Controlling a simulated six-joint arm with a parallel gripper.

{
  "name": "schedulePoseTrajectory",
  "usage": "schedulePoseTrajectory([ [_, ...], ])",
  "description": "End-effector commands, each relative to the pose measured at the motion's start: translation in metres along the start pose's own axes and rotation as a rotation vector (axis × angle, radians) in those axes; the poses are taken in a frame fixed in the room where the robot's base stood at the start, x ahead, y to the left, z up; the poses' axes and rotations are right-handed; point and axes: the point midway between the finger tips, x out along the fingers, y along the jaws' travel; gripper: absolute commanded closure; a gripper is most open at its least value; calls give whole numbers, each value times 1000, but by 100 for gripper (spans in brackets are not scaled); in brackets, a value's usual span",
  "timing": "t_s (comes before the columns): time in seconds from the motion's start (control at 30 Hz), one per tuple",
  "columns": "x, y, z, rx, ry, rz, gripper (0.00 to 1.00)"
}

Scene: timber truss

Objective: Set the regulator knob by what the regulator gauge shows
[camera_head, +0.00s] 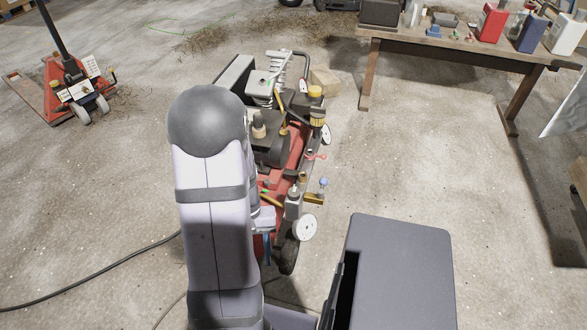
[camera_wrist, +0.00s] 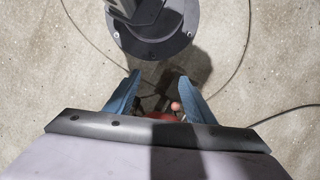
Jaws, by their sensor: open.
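A red compressor (camera_head: 292,151) stands on the floor in the head view, partly hidden behind my arm. White round gauge faces show on its right side, one low (camera_head: 305,228) and one higher up (camera_head: 326,134). They are too small to read, and I cannot tell which is the regulator gauge. A yellow-topped knob (camera_head: 314,91) and a small blue knob (camera_head: 323,182) also show; I cannot tell which is the regulator knob. My gripper (camera_wrist: 158,85) is open in the wrist view, its blue fingers apart with nothing held. Small red parts show low between the fingers.
A wooden workbench (camera_head: 455,47) with bottles and canisters stands at the upper right. A red pallet jack (camera_head: 75,85) is at the upper left. A dark cable (camera_head: 100,279) runs over the floor at left.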

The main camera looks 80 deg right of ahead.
Motion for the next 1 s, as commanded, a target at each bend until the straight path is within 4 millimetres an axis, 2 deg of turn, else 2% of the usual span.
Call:
schedulePoseTrajectory([
  [0.03, -23, 18, -8, 64, 2, -17, 51],
  [0.2, -49, 74, -53, 241, 42, -57, 51],
  [0.3, -57, 96, -85, 304, 84, -63, 51],
  [0.37, -61, 102, -108, 322, 117, -60, 51],
  [0.43, -74, 108, -133, 343, 164, -57, 51],
  [0.5, -96, 116, -156, 370, 221, -55, 51],
  [0.6, -124, 124, -180, 413, 285, -57, 51],
  [0.67, -137, 126, -188, 448, 306, -62, 51],
  [0.77, -133, 124, -181, 512, 274, -72, 51],
  [1.0, -132, 124, -180, 542, 270, -76, 51],
])
